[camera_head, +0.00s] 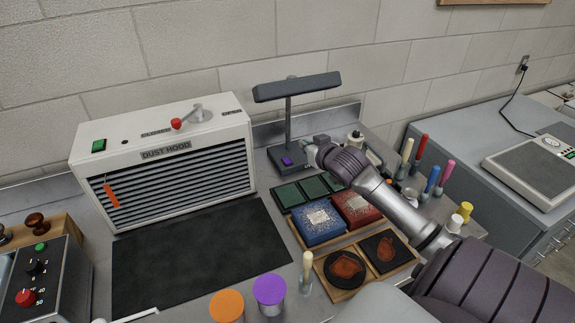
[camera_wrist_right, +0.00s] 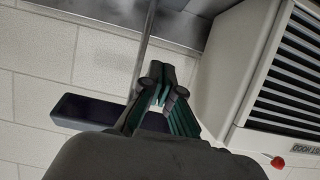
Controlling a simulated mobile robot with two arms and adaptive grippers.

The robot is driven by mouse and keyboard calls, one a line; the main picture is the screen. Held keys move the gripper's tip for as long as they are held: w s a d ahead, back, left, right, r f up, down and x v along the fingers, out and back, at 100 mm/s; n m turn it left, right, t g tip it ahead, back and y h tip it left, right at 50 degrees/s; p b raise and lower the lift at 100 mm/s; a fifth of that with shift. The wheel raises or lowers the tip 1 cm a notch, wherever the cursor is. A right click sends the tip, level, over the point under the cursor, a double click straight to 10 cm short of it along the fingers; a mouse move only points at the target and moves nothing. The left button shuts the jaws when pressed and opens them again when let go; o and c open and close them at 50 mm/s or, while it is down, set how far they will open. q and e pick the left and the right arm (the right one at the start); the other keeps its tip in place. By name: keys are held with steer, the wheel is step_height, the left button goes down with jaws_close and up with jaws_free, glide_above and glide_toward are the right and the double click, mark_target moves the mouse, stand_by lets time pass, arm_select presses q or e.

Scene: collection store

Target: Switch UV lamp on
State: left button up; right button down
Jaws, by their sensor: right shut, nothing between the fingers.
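The UV lamp is dark grey, with a long horizontal head (camera_head: 297,86) on a thin post (camera_head: 288,120) rising from a flat base (camera_head: 291,168). My left gripper is out of view.
A white dust hood (camera_head: 165,150) stands left of the lamp, with a dark mat (camera_head: 200,262) before it. Green tiles (camera_head: 288,195), a blue box (camera_head: 318,222) and a red box (camera_head: 356,208) lie in front. Brushes and bottles (camera_head: 420,150) stand right of my arm.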

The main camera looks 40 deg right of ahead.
step_height(320, 180, down, 4)
steer(key=b, duration=0.3)
steer(key=p, duration=0.1)
glide_above(286, 159)
steer(key=s+a, duration=0.1)
steer(key=s, duration=0.3)
steer(key=f, duration=0.3)
steer(key=shift+w+f, duration=0.2)
steer(key=shift+f, duration=0.15)
step_height(286, 159, down, 3)
steer(key=shift+r+p, duration=0.15)
steer(key=shift+p, duration=0.3)
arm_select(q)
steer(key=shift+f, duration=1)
arm_select(e)
steer(key=shift+s+a+f, duration=0.1)
steer(key=shift+s+f, duration=0.1)
steer(key=shift+f, duration=0.6)
steer(key=shift+s+f, duration=0.1)
steer(key=shift+f, duration=0.3)
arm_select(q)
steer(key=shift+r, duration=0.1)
arm_select(e)
steer(key=shift+r, duration=0.15)
